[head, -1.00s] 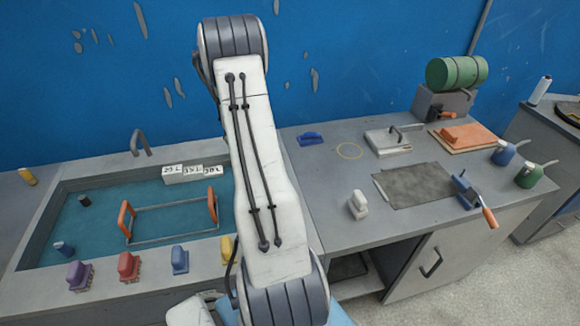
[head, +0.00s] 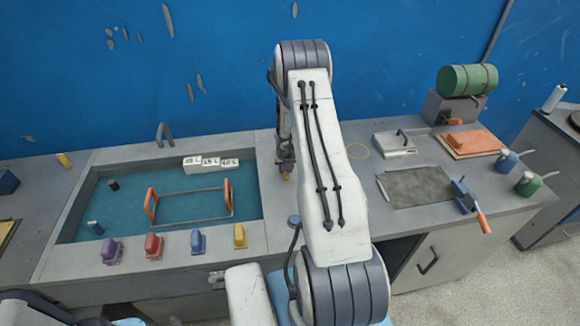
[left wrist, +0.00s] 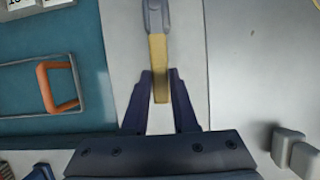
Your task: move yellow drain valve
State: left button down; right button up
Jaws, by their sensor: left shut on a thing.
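The yellow drain valve, as I take it, is a slim yellow piece (left wrist: 158,60) with a blue-grey part at its far end in the left wrist view. My left gripper (left wrist: 160,82) has its two dark fingers on either side of it and is shut on it. In the head view my left gripper (head: 286,160) hangs over the grey counter, just right of the sink tank, partly behind my arm. A small yellow-brown bit of the valve (head: 286,177) shows under it. I cannot tell whether it touches the counter. My right gripper is not in view.
The water tank (head: 75,215) at left holds an orange-handled frame (head: 228,197). Several coloured blocks, including a yellow one (head: 240,237), line its front rim. A yellowish ring mark (head: 357,151) lies on the counter. A grey plate (head: 415,187) and blue clamp (head: 462,193) are farther right.

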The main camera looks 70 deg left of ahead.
pick_arm(q)
jog(key=shift+w+a+r+n, duration=0.1)
jog(key=shift+w+a+n, duration=0.05)
jog(key=shift+w+n, duration=0.15)
dwell(0.4)
jog(key=c, duration=0.7)
grip_release()
jog(key=p+v, duration=0.3)
jog(key=v, duration=0.7)
jog(key=shift+d+r+p, duration=0.1)
jog(key=shift+d+p, duration=0.15)
jog(key=shift+p, duration=0.05)
